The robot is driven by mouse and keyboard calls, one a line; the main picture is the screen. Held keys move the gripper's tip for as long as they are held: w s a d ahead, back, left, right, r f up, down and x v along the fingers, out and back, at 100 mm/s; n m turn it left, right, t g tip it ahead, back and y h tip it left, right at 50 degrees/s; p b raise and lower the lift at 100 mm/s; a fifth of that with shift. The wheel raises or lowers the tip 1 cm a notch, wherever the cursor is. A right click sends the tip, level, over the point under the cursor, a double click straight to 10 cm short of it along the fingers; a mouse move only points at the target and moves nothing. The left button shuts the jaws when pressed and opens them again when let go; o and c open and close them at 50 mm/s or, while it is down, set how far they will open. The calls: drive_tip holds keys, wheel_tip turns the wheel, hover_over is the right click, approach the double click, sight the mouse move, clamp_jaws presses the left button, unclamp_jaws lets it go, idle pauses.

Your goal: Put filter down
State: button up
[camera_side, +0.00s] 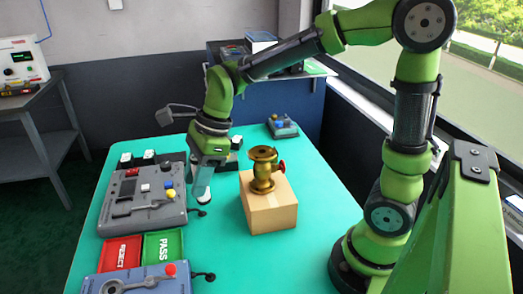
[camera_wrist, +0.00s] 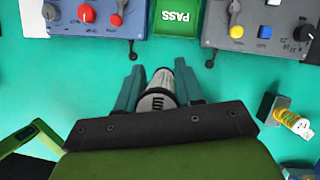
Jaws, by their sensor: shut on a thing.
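My gripper (camera_side: 204,170) points down over the teal table, between the grey control box and the wooden block. It is shut on the filter (camera_side: 202,190), a pale cylinder hanging roughly upright below the fingers. In the wrist view the filter (camera_wrist: 160,88) sits between the two teal fingers of my gripper (camera_wrist: 159,88), showing a whitish body with dark markings and a darker end. The filter's lower end is close to the table top; I cannot tell whether it touches.
The grey control box (camera_side: 146,205) stands left of my gripper. A green PASS tray (camera_side: 163,247), a red REJECT tray (camera_side: 121,254) and a blue box (camera_side: 140,281) lie nearer. A brass valve (camera_side: 263,172) stands on a wooden block (camera_side: 270,212) to the right. Bare table (camera_side: 225,262) is free in front.

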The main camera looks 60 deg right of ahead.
wheel_tip(320, 180, down, 15)
idle(0.4)
drive_tip(key=shift+f, duration=0.1)
drive_tip(key=o, duration=1)
drive_tip(key=s+d+r+n+t, duration=0.1)
drive_tip(key=s+d+r+n, duration=0.1)
drive_tip(key=s+r+n, duration=0.2)
drive_tip(key=s+d+r+n+t+h, duration=0.1)
drive_tip(key=s+d+r+n+t, duration=0.1)
drive_tip(key=r+n, duration=0.7)
drive_tip(key=s+d+r+n+t+h, duration=0.1)
drive_tip(key=s+d+r+n, duration=0.3)
drive_tip(key=s+r+n, duration=0.2)
drive_tip(key=shift+d+r+n+t, duration=0.25)
drive_tip(key=shift+r+n+t, duration=0.2)
drive_tip(key=shift+r, duration=0.5)
